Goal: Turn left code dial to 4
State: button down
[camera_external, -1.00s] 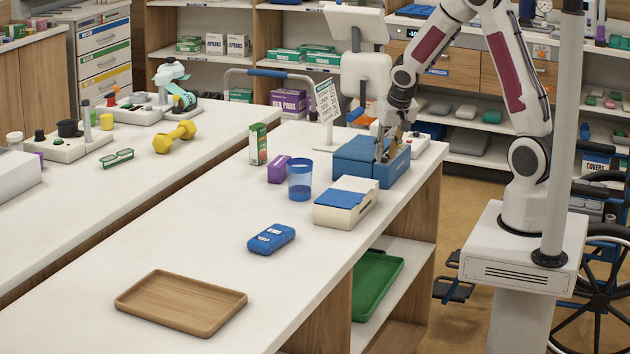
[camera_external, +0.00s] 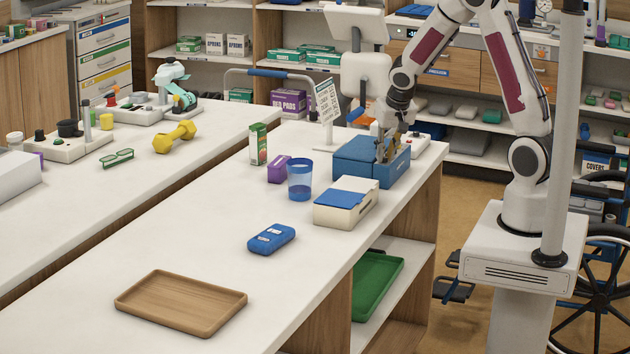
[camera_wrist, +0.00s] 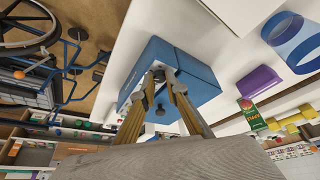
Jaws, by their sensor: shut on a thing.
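In the wrist view the blue box (camera_wrist: 195,62) fills the middle. My gripper (camera_external: 383,154) reaches down to the box's right part. In the wrist view the fingertips of my gripper (camera_wrist: 163,76) are closed around a small dark knob at the box, which looks like a code dial. A second round knob (camera_wrist: 160,110) shows between the fingers, apart from the tips. The fingers hide much of the held dial. No number can be read.
A cream box with a blue lid (camera_external: 346,203), a blue cup (camera_external: 300,180) and a purple box (camera_external: 279,169) stand near the blue box. A blue case (camera_external: 271,239) and a wooden tray (camera_external: 181,302) lie nearer the front, with clear bench around them.

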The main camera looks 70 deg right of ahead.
jog(key=shift+w+m, duration=0.1)
jog(key=shift+m, duration=0.7)
jog(key=shift+w+a+m+g+h, duration=0.1)
jog(key=shift+m+g+h, duration=0.4)
jog(key=shift+m, duration=0.8)
jog(key=c, duration=2.3)
grip_release()
jog(key=shift+r, duration=0.15)
jog(key=shift+v, duration=5.95)
jog(key=shift+w, duration=0.1)
